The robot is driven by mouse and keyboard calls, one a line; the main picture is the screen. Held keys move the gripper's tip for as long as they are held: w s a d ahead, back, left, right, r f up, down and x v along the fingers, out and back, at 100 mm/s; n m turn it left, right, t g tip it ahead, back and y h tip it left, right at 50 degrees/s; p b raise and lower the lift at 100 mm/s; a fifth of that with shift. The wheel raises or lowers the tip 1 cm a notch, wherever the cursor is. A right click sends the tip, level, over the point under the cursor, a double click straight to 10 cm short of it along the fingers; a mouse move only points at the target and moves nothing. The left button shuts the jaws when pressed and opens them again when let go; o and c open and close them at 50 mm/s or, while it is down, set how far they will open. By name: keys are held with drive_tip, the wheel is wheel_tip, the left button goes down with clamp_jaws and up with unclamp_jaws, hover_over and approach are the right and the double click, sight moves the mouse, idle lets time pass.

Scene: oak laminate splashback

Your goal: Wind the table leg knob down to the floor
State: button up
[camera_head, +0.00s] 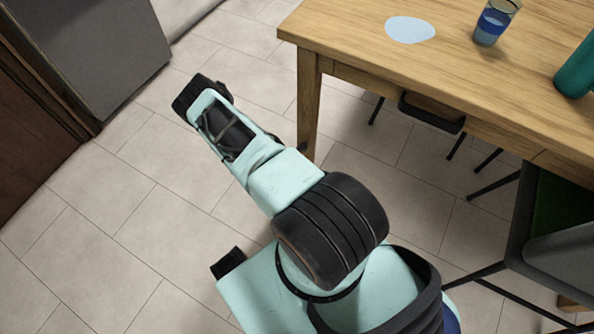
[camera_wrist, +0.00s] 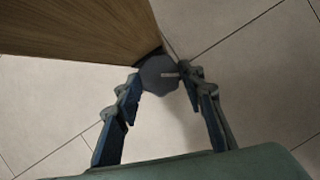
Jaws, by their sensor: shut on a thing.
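In the wrist view a dark grey many-sided knob (camera_wrist: 158,75) with a light mark sits at the foot of the wooden table leg (camera_wrist: 80,28). My gripper (camera_wrist: 160,78) has its two fingers on either side of the knob and is shut on it. In the head view the table leg (camera_head: 308,105) stands at the table's near left corner. My arm reaches down beside it, and the knob and my fingertips are hidden behind my arm there. I cannot tell the gap between the knob and the floor.
A dark chair (camera_head: 560,225) stands at right. A grey cabinet (camera_head: 95,50) stands at upper left. Tiled floor (camera_head: 110,215) is clear at left.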

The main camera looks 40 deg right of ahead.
idle(0.4)
drive_tip(key=o, duration=1.2)
drive_tip(key=shift+c, duration=0.2)
drive_tip(key=shift+r, duration=0.1)
drive_tip(key=v, duration=1.2)
